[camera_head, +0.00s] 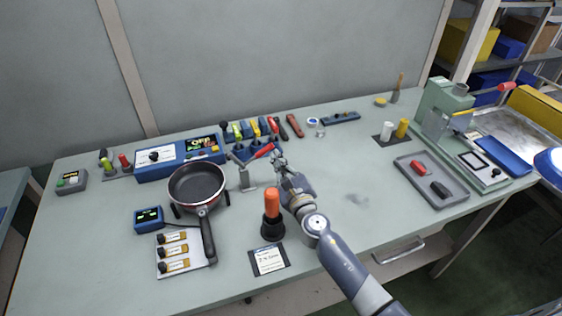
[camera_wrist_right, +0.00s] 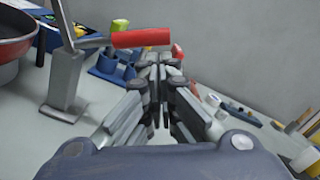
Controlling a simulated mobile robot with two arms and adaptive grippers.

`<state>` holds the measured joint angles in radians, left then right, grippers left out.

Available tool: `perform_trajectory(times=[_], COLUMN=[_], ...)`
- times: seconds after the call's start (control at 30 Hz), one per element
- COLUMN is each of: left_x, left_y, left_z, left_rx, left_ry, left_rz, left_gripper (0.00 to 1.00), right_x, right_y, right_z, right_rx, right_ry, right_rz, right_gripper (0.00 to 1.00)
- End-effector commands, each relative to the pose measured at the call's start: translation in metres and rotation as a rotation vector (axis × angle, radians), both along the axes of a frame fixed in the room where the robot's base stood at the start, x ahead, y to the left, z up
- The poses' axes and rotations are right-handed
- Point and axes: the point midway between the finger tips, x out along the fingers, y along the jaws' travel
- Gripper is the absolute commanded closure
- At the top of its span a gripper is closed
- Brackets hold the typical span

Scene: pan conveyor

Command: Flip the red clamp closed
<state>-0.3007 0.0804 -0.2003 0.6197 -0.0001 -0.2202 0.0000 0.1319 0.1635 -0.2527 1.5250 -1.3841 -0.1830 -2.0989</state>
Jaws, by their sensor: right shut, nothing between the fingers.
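The red clamp shows a red handle (camera_head: 264,151) on a grey metal post (camera_head: 246,179) standing on the bench, right of the frying pan. Its handle slopes up to the right in the head view. In the right wrist view the red handle (camera_wrist_right: 142,38) lies just beyond my fingertips, and the grey post (camera_wrist_right: 65,85) is at left. My right gripper (camera_head: 279,160) is shut and empty, close to the handle's right end; it also shows in the right wrist view (camera_wrist_right: 160,65). I cannot tell whether it touches the handle. My left gripper is not in view.
A black frying pan (camera_head: 197,184) sits left of the clamp. An orange-handled tool (camera_head: 272,203) stands in front. A blue holder with coloured tools (camera_head: 257,142) is behind. A grey tray (camera_head: 443,197) lies at right, with bare bench (camera_head: 350,165) between.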

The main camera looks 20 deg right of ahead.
Motion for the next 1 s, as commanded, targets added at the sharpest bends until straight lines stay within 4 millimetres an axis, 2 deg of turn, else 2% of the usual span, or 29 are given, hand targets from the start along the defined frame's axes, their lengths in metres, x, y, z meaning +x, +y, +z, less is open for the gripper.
perform_trajectory(times=[0.17,0.47,0.83,1.0], left_x=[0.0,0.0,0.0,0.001], left_y=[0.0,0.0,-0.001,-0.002], left_z=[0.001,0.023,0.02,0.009], left_rx=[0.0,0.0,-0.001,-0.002], left_ry=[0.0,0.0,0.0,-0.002], left_rz=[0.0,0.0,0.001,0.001], left_gripper=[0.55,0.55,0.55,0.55], right_x=[0.0,0.0,0.0,0.003], right_y=[0.0,0.003,0.002,-0.006], right_z=[0.001,0.016,0.013,0.003], right_rx=[-0.003,-0.128,-0.138,-0.14], right_ry=[0.0,-0.004,-0.006,-0.006], right_rz=[0.0,0.001,0.0,0.0], right_gripper=[1.0,1.0,1.0,1.0])
